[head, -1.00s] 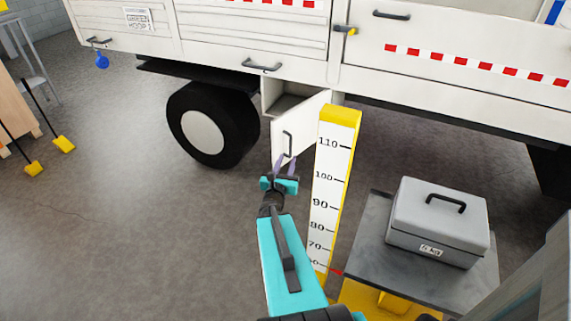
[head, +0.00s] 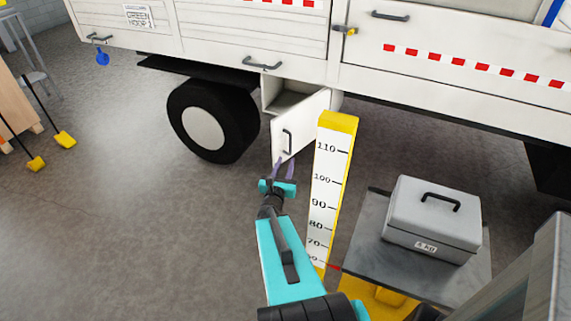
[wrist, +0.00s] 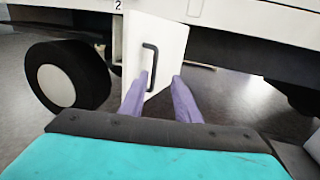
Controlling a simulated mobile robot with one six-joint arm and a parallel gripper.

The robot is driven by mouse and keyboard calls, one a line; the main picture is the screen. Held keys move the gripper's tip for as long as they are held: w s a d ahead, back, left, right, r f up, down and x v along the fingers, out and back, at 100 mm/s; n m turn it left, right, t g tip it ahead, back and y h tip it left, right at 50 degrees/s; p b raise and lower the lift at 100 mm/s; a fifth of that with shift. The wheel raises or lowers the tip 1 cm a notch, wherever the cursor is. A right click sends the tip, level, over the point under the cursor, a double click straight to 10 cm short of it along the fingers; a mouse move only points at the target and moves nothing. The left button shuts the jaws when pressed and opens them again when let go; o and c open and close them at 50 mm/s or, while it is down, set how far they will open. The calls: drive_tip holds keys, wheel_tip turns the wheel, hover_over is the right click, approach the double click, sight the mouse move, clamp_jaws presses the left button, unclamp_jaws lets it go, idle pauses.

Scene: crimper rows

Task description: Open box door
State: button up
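The box door (head: 301,125) is a white panel under the truck body, standing ajar with its dark bar handle (head: 287,141) upright near its left edge. Part of the box's inside (head: 287,101) shows behind it. My gripper (head: 283,168) is just in front of and below the handle, its purple fingers apart. In the wrist view the door (wrist: 165,42) is ahead, and the handle (wrist: 150,65) stands above the gap between the fingertips (wrist: 157,82). The left fingertip looks close to the handle's lower end; I cannot tell if they touch. Nothing is held between the fingers.
A yellow and white measuring post (head: 332,185) stands just right of the door and my arm. A grey case (head: 432,218) sits on a dark platform (head: 365,240) at the right. The truck wheel (head: 210,122) is left of the box.

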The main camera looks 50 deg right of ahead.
drive_tip(key=shift+f, duration=0.1)
drive_tip(key=c, duration=0.7)
drive_tip(key=shift+a+f+m+g, duration=0.3)
drive_tip(key=shift+a+f+m, duration=0.1)
drive_tip(key=shift+m, duration=0.2)
clamp_jaws()
drive_tip(key=s+a+f+m+g+y, duration=0.3)
drive_tip(key=s+a+f+m+g, duration=0.1)
drive_tip(key=a+f+m, duration=0.55)
drive_tip(key=s+a+f+m+g+y, duration=0.4)
drive_tip(key=s+a+f+m+g, duration=0.15)
drive_tip(key=a+f, duration=0.6)
drive_tip(key=s+a+f+m+g+y, duration=0.1)
drive_tip(key=s+a+f+m+y, duration=0.1)
drive_tip(key=a, duration=0.7)
drive_tip(key=s+a+f+m+g+y, duration=0.1)
drive_tip(key=s+a+f+y, duration=0.3)
drive_tip(key=a, duration=0.6)
drive_tip(key=s+a+f+m+g+y, duration=0.1)
drive_tip(key=s+a+f+m+y, duration=0.1)
drive_tip(key=a, duration=0.7)
drive_tip(key=shift+s+a+f+m+y, duration=0.35)
drive_tip(key=shift+s+m+y, duration=0.25)
drive_tip(key=shift+s+m, duration=0.45)
